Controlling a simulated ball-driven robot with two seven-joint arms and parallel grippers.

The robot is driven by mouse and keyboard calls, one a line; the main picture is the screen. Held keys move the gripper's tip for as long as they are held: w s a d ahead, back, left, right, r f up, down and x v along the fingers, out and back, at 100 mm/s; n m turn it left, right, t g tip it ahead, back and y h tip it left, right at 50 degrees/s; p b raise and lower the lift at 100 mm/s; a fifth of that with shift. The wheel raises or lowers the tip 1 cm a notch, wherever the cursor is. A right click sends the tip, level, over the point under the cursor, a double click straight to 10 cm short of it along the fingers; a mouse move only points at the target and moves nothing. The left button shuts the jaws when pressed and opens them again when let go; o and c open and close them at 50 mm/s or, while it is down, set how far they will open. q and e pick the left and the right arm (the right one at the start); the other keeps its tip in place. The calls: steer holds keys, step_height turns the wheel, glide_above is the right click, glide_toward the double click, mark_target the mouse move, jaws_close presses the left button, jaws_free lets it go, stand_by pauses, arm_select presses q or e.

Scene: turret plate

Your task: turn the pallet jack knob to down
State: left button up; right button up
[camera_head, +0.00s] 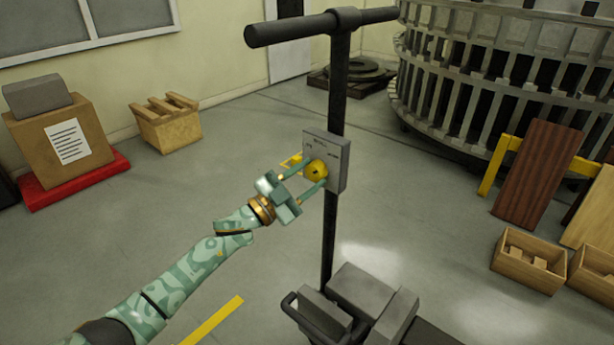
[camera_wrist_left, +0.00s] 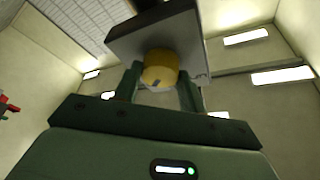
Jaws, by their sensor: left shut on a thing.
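The yellow knob (camera_head: 316,170) sits on the grey control plate (camera_head: 338,148) fixed to the pallet jack's dark upright post (camera_head: 338,95). The plate has small lettering that is too small to read. My left gripper (camera_head: 318,176) has a finger on each side of the knob and is shut on it. In the left wrist view the knob (camera_wrist_left: 160,68) sits between the two fingers (camera_wrist_left: 160,84), with a small dark mark on its face. The right gripper is in neither view.
The jack's crossbar handle (camera_head: 320,27) spans the top, and its grey body (camera_head: 365,300) stands below. A cardboard box (camera_head: 62,140) on a red base and a wooden crate (camera_head: 165,125) stand at left. Wooden bins (camera_head: 528,262) and a large slatted ring (camera_head: 500,65) are at right.

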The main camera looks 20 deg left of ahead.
arm_select(q)
steer(key=shift+m+g, duration=0.3)
steer(key=shift+m, duration=0.2)
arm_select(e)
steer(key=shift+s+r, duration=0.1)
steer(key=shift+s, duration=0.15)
arm_select(q)
steer(key=shift+f, duration=0.1)
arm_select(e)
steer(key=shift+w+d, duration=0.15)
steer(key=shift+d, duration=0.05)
arm_select(q)
steer(key=o, duration=1)
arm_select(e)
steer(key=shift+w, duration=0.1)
arm_select(q)
steer(key=shift+s+a, duration=0.15)
steer(key=p+v, duration=0.2)
steer(key=v, duration=0.6)
steer(key=p+v, duration=0.1)
steer(key=v, duration=0.7)
steer(key=shift+f+p, duration=0.2)
steer(key=shift+p, duration=0.15)
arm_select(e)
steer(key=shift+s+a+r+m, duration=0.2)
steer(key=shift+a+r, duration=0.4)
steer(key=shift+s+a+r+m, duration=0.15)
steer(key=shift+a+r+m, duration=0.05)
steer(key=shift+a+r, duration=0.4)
